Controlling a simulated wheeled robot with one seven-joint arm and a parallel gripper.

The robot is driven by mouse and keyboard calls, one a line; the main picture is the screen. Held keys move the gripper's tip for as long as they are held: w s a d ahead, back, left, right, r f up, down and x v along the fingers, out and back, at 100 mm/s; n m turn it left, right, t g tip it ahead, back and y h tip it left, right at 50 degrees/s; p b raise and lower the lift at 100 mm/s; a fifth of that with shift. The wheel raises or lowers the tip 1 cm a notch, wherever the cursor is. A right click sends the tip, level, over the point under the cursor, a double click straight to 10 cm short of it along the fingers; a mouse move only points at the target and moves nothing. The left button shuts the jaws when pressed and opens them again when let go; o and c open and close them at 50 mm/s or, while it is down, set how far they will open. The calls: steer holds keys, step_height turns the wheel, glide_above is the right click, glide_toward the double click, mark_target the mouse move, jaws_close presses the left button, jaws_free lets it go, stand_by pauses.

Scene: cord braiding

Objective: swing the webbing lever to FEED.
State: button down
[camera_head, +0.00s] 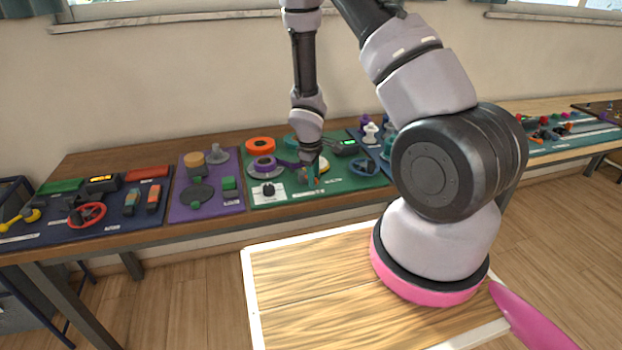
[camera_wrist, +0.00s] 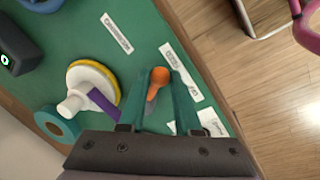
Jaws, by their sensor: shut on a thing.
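The lever's orange knob (camera_wrist: 158,78) sits between my gripper's teal fingers in the wrist view. My gripper (camera_wrist: 157,84) is shut on this orange lever. In the head view my gripper (camera_head: 314,184) is down at the green board (camera_head: 345,182), and the lever cannot be made out there. Purple webbing (camera_wrist: 103,104) runs from under my gripper to a white and yellow wheel (camera_wrist: 91,84), left of the lever. White labels (camera_wrist: 182,73) lie just right of the knob; I cannot read their words, so the lever's setting is unclear.
A teal ring (camera_wrist: 57,125) lies near the wheel. A purple board (camera_head: 207,205) and a dark blue board (camera_head: 100,222) stand left.

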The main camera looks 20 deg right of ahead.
steer(key=shift+w+d+n, duration=0.1)
steer(key=shift+d+n, duration=0.15)
steer(key=shift+n, duration=0.25)
steer(key=c, duration=0.6)
jaws_free()
steer(key=shift+c, duration=0.2)
step_height(320, 180, up, 11)
steer(key=s+a, duration=0.1)
steer(key=shift+s+f, duration=0.2)
steer(key=shift+s, duration=0.1)
